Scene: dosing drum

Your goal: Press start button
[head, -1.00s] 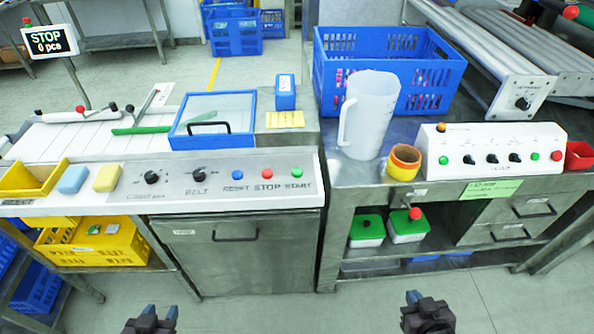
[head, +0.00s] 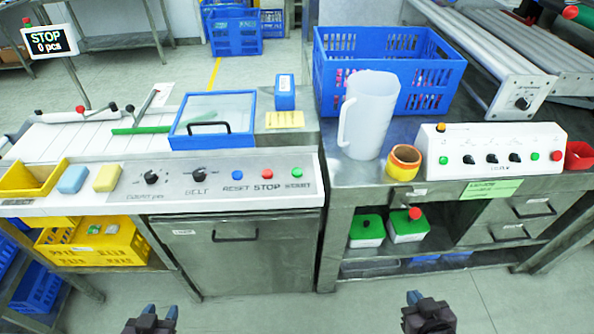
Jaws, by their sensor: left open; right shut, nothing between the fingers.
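The green start button (head: 297,172) sits at the right end of the grey control panel (head: 215,184), above its START label. The red STOP button (head: 267,174) and the blue RESET button (head: 237,175) are left of it. A display (head: 48,40) reads STOP, 0 pcs. My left gripper (head: 160,312) is at the bottom edge, in front of and below the panel, open and empty. My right gripper (head: 413,298) is at the bottom right, shut and empty. Both are well apart from the buttons.
Two black knobs (head: 151,177) are on the panel's left. A blue-framed lid (head: 212,121) lies behind it. The floor before the benches is clear.

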